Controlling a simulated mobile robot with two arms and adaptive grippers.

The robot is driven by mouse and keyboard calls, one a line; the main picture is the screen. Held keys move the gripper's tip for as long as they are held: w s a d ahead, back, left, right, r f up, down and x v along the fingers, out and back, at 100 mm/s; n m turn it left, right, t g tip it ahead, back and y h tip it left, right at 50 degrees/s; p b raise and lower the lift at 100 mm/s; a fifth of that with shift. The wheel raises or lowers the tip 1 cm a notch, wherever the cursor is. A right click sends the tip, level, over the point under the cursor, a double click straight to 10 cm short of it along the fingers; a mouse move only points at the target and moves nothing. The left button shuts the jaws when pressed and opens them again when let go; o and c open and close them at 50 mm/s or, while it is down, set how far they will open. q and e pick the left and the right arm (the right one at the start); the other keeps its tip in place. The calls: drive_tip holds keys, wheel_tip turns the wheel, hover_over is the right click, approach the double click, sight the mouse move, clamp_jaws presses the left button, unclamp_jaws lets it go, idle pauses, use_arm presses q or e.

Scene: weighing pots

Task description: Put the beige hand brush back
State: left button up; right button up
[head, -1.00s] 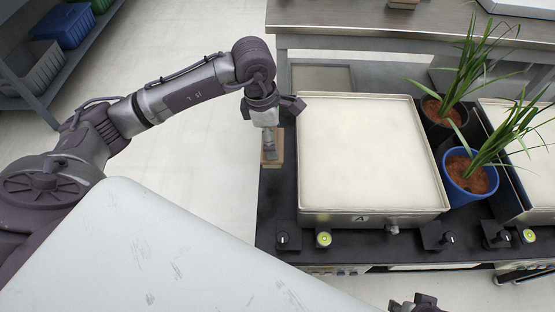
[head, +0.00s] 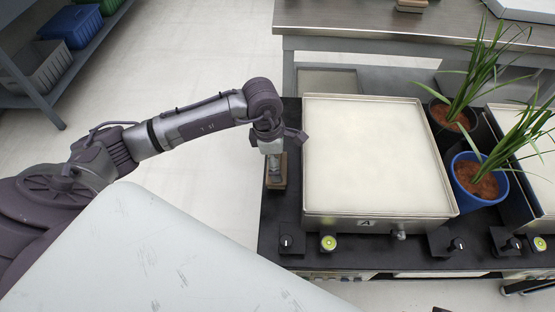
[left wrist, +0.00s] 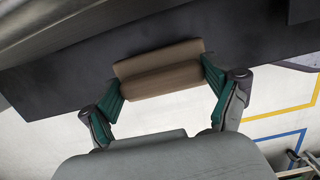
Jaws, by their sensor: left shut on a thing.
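The beige hand brush (head: 281,178) is at the left side of the pale tray marked A (head: 380,213), over the left strip of the black bench top (head: 271,222). My left gripper (head: 272,150) reaches in from the left, pointing down, and hides part of the brush. In the left wrist view the brush (left wrist: 160,70) lies between the green finger pads of the gripper (left wrist: 163,84), which is shut on it. I cannot tell whether the brush touches the bench top. My right gripper does not show clearly.
Two potted plants, one in a blue pot (head: 478,193) and one in a dark pot (head: 440,128), stand right of the tray. Knobs (head: 286,242) line the bench front. A steel table (head: 350,18) is behind, with a small beige item (head: 411,5) on it.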

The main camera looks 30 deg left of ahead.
use_arm(q)
drive_tip(key=o, duration=0.9)
drive_tip(key=shift+c, duration=0.2)
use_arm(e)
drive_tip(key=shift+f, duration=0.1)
use_arm(q)
drive_tip(key=shift+r+p, duration=0.3)
drive_tip(key=shift+r, duration=0.15)
drive_tip(key=r, duration=0.3)
drive_tip(key=shift+a+r+p, duration=0.15)
drive_tip(key=shift+a+p, duration=0.1)
drive_tip(key=shift+p, duration=0.15)
wheel_tip(320, 180, up, 8)
drive_tip(key=a+p, duration=0.1)
drive_tip(key=shift+s, duration=0.35)
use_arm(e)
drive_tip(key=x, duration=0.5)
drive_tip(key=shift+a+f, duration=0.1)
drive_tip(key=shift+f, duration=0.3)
use_arm(q)
drive_tip(key=shift+s, duration=0.1)
